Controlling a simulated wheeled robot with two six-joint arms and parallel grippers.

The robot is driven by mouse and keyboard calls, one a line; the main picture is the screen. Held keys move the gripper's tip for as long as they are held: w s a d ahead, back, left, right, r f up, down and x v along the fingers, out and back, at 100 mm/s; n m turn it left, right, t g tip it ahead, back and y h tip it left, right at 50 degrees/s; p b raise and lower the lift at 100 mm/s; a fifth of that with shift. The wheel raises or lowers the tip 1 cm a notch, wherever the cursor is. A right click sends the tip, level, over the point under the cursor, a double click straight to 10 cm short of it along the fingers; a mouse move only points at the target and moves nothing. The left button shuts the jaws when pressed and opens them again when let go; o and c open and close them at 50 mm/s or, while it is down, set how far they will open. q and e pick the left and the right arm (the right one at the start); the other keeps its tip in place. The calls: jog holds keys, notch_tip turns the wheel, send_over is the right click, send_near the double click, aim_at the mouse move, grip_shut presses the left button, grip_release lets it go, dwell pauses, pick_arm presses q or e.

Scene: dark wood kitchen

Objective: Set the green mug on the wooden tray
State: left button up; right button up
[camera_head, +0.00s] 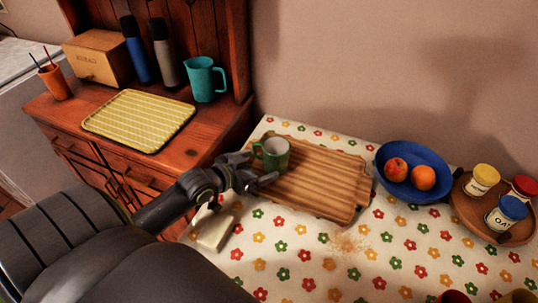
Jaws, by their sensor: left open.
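The green mug (274,156) stands upright on the left end of the wooden tray (318,180), with its handle to the left. The tray lies on a flower-patterned tablecloth. My left gripper (262,179) is open and empty, just in front and to the left of the mug, over the tray's left edge. I cannot tell whether a finger touches the mug. My right gripper is not in view.
A blue bowl (440,189) with fruit stands right of the tray, beside a round wooden board (476,222) with several jars. A pale object (215,231) lies under my left wrist. Crumbs (348,243) lie in front of the tray. A dresser (190,141) stands at left.

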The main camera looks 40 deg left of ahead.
pick_arm(q)
jog(key=shift+v, duration=1.7)
